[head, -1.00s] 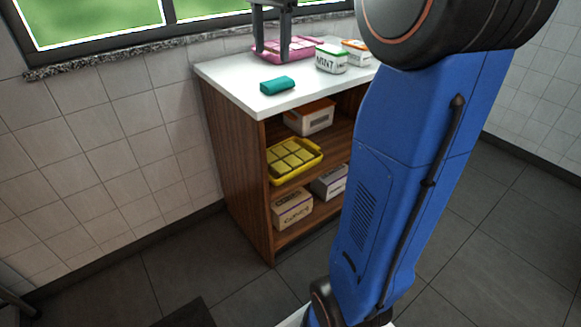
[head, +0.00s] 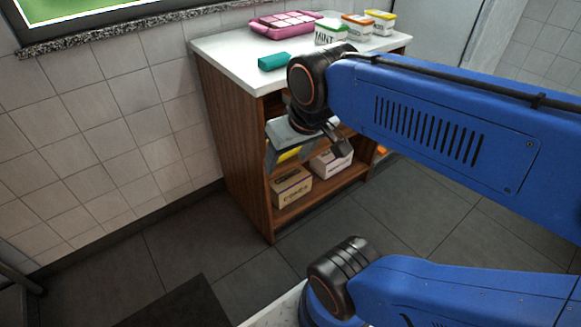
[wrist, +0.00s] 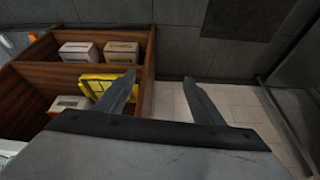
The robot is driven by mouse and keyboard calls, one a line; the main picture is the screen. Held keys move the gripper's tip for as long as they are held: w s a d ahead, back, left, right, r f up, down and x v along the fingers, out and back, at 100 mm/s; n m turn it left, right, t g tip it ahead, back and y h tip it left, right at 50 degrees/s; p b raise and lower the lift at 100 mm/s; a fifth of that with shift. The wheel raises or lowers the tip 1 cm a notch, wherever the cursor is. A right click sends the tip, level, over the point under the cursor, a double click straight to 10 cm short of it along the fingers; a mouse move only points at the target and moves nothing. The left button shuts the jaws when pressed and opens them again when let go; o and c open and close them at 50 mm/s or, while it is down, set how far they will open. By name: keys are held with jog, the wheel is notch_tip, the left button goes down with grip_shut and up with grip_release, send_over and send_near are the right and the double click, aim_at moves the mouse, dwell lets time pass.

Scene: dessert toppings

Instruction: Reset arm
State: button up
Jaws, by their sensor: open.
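My gripper (head: 308,150) is open in the head view, in front of the wooden shelf unit (head: 228,140) and below its white top. In the wrist view my gripper (wrist: 160,79) shows two spread fingers with nothing between them. My blue arm reaches in from the right of the head view, folded, and covers part of the unit. The yellow tray (head: 290,155) is mostly hidden behind my gripper; it also shows in the wrist view (wrist: 97,84) behind the left finger.
The white top (head: 222,48) bears a pink tray (head: 270,32), a teal block (head: 274,61), a mint box (head: 331,34), an orange-lidded box (head: 357,29) and a yellow-lidded box (head: 381,23). Boxes (head: 291,188) (head: 331,164) stand on the low shelf. The floor in front is clear.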

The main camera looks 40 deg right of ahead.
jog(key=shift+s+a+f+n, duration=0.1)
jog(key=shift+s+f+n, duration=0.1)
jog(key=shift+s+f, duration=0.25)
jog(key=shift+s+a+f+n, duration=0.1)
jog(key=shift+s+f+n, duration=0.1)
jog(key=shift+f, duration=0.35)
jog(key=shift+c, duration=0.3)
